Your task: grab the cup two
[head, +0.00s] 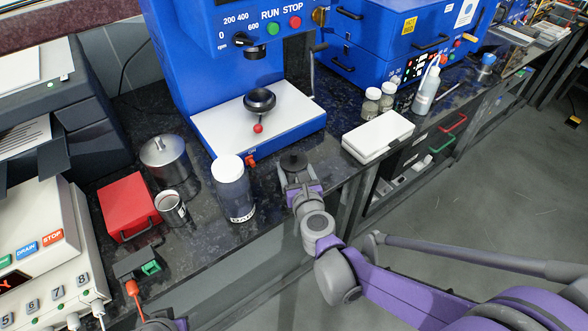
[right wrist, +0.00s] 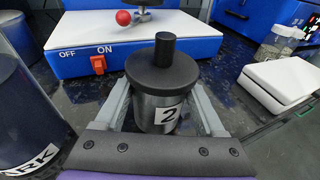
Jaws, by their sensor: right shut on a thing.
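Cup two is a metal cylinder with a black knobbed lid and a white label reading 2. In the right wrist view the cup (right wrist: 158,112) stands upright between the two fingers of my right gripper (right wrist: 163,100), which is shut on it. In the head view its black lid (head: 293,161) shows at the bench's front edge, by the blue press; my right gripper (head: 294,180) is around it and hides most of its body. I cannot tell if the cup touches the bench. Of my left arm only a small part shows at the bottom left; its gripper is out of view.
A blue press with a white base (head: 255,122) stands behind the cup. A dark labelled jar (head: 234,190) with a white lid is close on the left, a white box (head: 378,136) on the right. A steel pot (head: 166,160), an open can (head: 172,208) and a red box (head: 125,206) stand farther left.

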